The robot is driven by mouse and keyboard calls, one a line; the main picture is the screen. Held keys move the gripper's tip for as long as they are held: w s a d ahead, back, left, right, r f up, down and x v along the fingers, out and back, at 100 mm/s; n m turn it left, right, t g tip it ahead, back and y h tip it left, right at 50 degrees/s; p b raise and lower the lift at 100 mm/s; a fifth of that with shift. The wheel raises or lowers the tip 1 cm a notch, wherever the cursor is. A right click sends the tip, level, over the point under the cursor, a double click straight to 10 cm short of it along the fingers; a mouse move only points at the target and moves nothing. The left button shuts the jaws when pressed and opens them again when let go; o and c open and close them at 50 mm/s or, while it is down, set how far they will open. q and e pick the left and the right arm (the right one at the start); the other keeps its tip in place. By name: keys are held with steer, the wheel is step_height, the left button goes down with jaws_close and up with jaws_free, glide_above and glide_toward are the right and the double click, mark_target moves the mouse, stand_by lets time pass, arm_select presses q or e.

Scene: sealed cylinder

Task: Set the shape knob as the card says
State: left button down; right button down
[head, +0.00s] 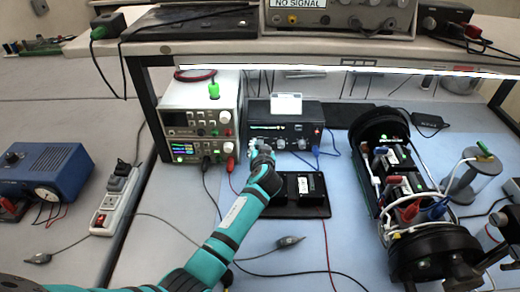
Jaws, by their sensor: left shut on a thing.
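The black instrument box (312,128) stands under the shelf, with a white card (287,103) on top; its writing is too small to read. Its front has a small lit green display (268,127) and a row of knobs, with one pale knob (302,143) in plain view. My left gripper (257,147) is at the left end of this row, shut on a knob that its fingers mostly hide. I cannot read the knob's label or pointer.
A white instrument stack (200,112) stands close to the left of my gripper. A black board (285,212) lies under my forearm. An open cylinder assembly (425,245) fills the right. Cables cross the blue mat (300,265).

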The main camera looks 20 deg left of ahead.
arm_select(q)
steer(key=c, duration=1.1)
jaws_free()
steer(key=v, duration=1.2)
